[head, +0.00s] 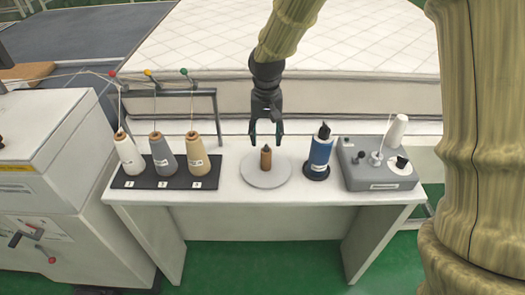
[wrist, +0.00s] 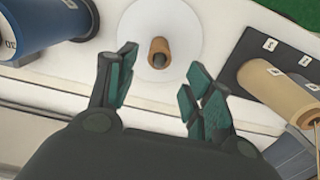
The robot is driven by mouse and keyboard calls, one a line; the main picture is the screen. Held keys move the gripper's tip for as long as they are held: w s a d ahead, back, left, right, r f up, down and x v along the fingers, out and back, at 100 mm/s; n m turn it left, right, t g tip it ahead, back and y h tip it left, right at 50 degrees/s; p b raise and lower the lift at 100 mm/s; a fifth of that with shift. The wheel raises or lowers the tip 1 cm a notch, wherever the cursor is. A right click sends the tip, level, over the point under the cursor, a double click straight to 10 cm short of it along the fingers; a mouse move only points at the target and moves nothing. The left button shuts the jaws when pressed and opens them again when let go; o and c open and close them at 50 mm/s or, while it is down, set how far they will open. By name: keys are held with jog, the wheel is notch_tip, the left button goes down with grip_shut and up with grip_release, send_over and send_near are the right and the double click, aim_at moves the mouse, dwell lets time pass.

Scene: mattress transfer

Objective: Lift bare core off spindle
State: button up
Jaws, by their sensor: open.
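A small bare brown core (head: 266,158) stands upright on a round pale disc (head: 252,178) in the middle of the white table. In the wrist view the core (wrist: 158,47) shows from above, with a dark spindle tip inside its top opening, on the white disc (wrist: 185,20). My gripper (head: 266,143) hangs above the core, fingers pointing down and apart. In the wrist view my gripper (wrist: 157,75) is open and empty. The core shows beyond the fingertips, between their lines, and the fingers do not appear to touch it.
A blue thread cone (head: 320,155) stands close right of the disc, beside a grey winder box (head: 378,165) holding a white cone (head: 396,132). Left, a dark tray (head: 150,182) holds white, grey and tan cones, with a rail behind. The table's front strip (head: 250,198) is clear.

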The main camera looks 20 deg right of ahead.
aim_at(266, 149)
notch_tip(266, 149, down, 4)
jog(key=shift+f+p, duration=0.2)
jog(key=shift+p, duration=0.25)
jog(key=shift+s+f+p, duration=0.15)
jog(key=shift+f+p, duration=0.15)
jog(key=shift+f, duration=0.35)
jog(key=shift+f+p, duration=0.75)
jog(key=shift+f, duration=1.55)
jog(key=c, duration=1.1)
